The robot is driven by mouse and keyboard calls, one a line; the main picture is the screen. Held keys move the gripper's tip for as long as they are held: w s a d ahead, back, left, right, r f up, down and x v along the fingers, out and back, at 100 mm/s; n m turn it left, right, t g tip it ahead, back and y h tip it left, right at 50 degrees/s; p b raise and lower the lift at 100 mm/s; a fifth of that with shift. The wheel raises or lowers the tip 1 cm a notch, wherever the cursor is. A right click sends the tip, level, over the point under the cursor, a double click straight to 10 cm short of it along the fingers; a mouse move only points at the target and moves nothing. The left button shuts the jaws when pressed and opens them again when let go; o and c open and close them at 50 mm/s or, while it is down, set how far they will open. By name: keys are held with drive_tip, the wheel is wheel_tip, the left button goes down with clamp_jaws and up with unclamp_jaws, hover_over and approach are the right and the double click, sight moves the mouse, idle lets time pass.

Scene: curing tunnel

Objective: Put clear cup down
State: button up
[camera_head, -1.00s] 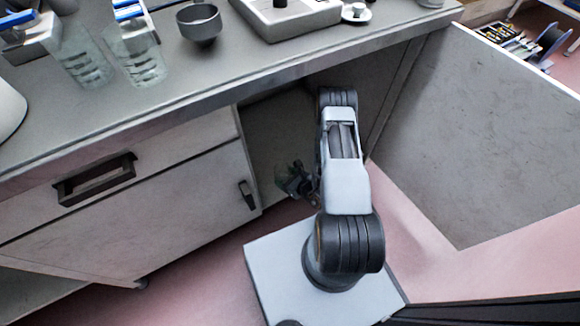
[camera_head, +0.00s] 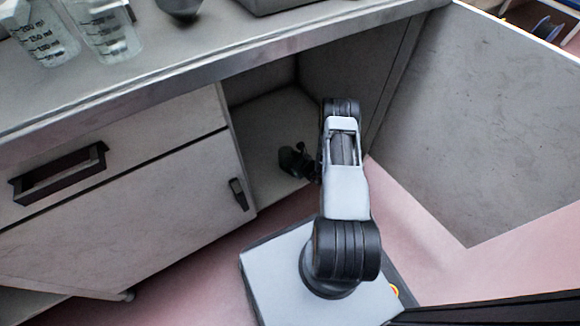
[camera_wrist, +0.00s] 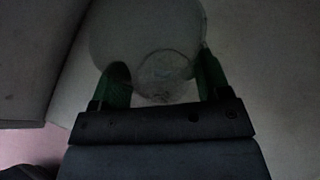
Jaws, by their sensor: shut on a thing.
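In the wrist view the clear cup (camera_wrist: 160,65) is a faint see-through round shape between the two green fingers of my gripper (camera_wrist: 162,85). The fingers are shut on it, one on each side. In the head view my gripper (camera_head: 297,160) is inside the open compartment of the cabinet (camera_head: 120,190), low over its grey floor (camera_head: 268,140). The cup can hardly be made out there. I cannot tell whether it touches the compartment floor.
The compartment around my gripper looks empty. The open cabinet door (camera_head: 490,110) stands to the right of my arm. The countertop edge (camera_head: 220,80) runs above the opening. Two measuring beakers (camera_head: 110,35) and a dark bowl (camera_head: 182,7) stand on the counter.

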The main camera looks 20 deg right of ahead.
drive_tip(key=shift+w+d+f+b, duration=0.1)
drive_tip(key=shift+f+b, duration=0.5)
drive_tip(key=shift+f, duration=0.3)
drive_tip(key=shift+w+d+f+b, duration=0.1)
drive_tip(key=shift+f+b, duration=0.45)
drive_tip(key=shift+f, duration=0.35)
